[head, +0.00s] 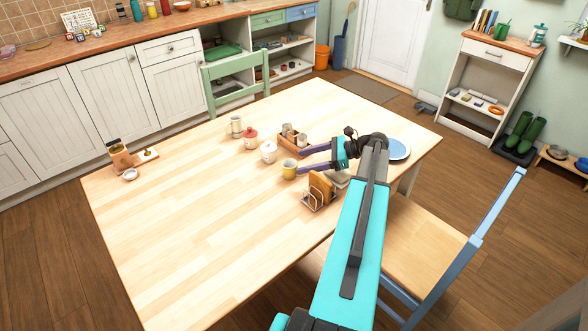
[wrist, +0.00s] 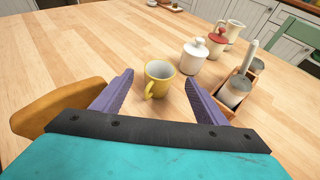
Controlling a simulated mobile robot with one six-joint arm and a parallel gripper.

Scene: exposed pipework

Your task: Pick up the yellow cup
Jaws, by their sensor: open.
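The yellow cup (head: 289,169) stands upright on the wooden table, its inside pale. In the wrist view the yellow cup (wrist: 160,77) is ahead, roughly midway between my two fingers, with its handle facing toward me. My gripper (head: 301,161) is open, its purple fingers pointing left in the head view. In the wrist view my gripper (wrist: 158,78) has one finger on each side of the cup, with a visible gap to each. Nothing is held. The cup's base is visible on the table.
On the wrist view's right stand a white lidded jar (wrist: 194,55), a red-lidded jar (wrist: 216,42), a pitcher (wrist: 233,30) and a wooden caddy (wrist: 236,90). A toast rack with bread (head: 320,188) stands close by my lower finger. The table's left side is mostly clear.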

